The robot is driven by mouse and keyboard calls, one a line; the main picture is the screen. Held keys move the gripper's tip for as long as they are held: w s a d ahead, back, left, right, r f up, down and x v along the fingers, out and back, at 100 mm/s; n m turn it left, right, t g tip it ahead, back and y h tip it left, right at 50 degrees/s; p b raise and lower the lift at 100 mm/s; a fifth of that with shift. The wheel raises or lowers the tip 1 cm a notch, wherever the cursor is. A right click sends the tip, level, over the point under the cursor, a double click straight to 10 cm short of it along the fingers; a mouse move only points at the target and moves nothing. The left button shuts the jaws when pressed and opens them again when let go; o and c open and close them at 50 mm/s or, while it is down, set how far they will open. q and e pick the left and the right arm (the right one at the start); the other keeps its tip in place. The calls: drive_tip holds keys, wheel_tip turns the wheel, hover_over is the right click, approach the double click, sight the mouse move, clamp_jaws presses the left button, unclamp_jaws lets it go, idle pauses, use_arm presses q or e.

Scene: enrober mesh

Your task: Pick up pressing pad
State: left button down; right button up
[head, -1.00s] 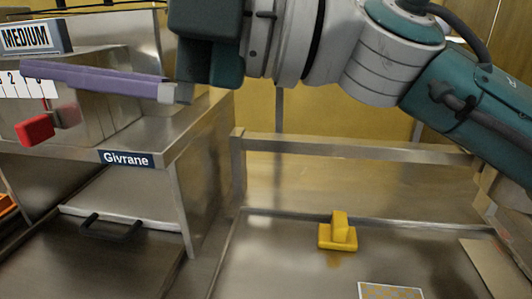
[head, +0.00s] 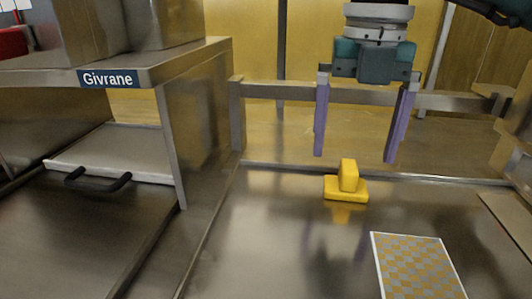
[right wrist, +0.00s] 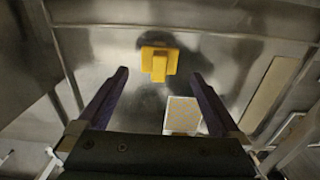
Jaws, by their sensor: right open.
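The yellow pressing pad (head: 346,188), a flat base with an upright grip block, stands on the metal tray table near its back edge. My right gripper (head: 354,158) is open and empty, fingers pointing down, above the pad and apart from it. In the right wrist view the pad (right wrist: 159,62) lies ahead of the two purple fingers (right wrist: 157,76), roughly centred between them. My left gripper is in neither view.
A checkered yellow and grey card (head: 418,266) lies on the metal table (head: 270,250), right of the pad. A raised rail (head: 270,90) runs behind. A metal stand labelled Givrane (head: 175,68) and a black-handled lid (head: 110,155) are on the left.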

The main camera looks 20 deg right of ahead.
wheel_tip(320, 180, down, 5)
drive_tip(key=shift+f, duration=0.1)
drive_tip(key=c, duration=1.3)
wheel_tip(320, 180, up, 11)
wheel_tip(320, 180, up, 9)
drive_tip(key=p, duration=0.4)
hover_over(350, 166)
